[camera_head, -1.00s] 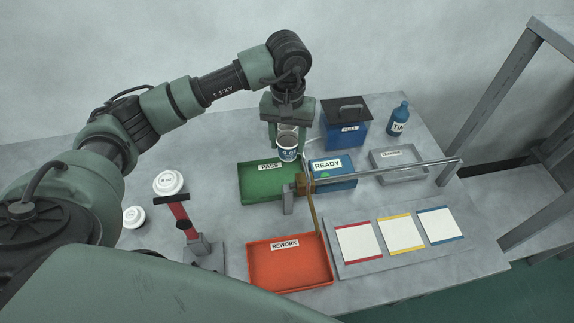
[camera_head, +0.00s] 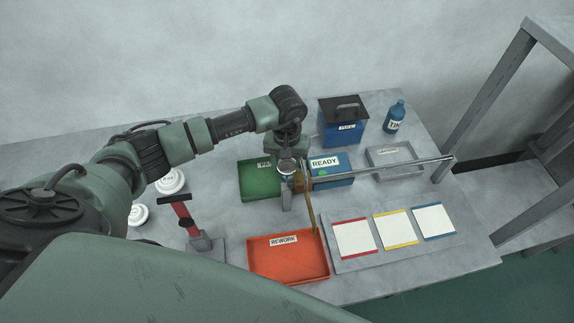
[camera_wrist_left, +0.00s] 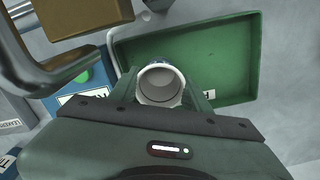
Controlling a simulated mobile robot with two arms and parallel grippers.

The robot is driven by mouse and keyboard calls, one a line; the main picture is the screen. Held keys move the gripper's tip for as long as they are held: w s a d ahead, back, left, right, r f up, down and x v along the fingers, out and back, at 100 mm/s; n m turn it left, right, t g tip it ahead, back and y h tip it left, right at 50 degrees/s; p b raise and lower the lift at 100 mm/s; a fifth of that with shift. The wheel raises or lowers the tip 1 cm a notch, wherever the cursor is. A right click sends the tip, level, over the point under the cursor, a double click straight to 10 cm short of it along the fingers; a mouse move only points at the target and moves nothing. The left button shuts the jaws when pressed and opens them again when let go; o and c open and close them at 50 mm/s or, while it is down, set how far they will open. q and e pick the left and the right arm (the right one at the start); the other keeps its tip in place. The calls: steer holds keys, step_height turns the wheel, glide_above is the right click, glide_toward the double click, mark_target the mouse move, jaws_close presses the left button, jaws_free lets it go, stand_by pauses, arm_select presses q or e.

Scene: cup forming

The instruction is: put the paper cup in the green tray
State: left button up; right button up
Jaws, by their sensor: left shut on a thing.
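The paper cup (camera_head: 287,166) is white and partly hidden by my left gripper (camera_head: 287,160) in the head view. In the left wrist view the cup's open mouth (camera_wrist_left: 161,84) sits between the two fingers (camera_wrist_left: 163,95), which are shut on it. The green tray (camera_head: 258,194) lies under and left of the cup in the head view. In the left wrist view the tray (camera_wrist_left: 228,50) spreads behind the cup. The cup overlaps the tray's edge region; I cannot tell whether it touches the tray floor. My right gripper is not in view.
A metal bar on a post (camera_head: 380,172) runs close to the gripper's right. The blue READY box (camera_head: 338,176) stands just right of the green tray. An orange REWORK tray (camera_head: 290,262) lies in front. White lids (camera_head: 170,181) lie at left.

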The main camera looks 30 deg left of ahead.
arm_select(q)
steer(key=shift+f+b, duration=0.25)
steer(key=shift+b, duration=0.05)
steer(key=o, duration=1.3)
steer(key=shift+r, duration=0.1)
steer(key=shift+r, duration=0.1)
steer(key=shift+r+p, duration=0.2)
steer(key=shift+p, duration=0.25)
step_height(320, 180, up, 12)
steer(key=b, duration=0.4)
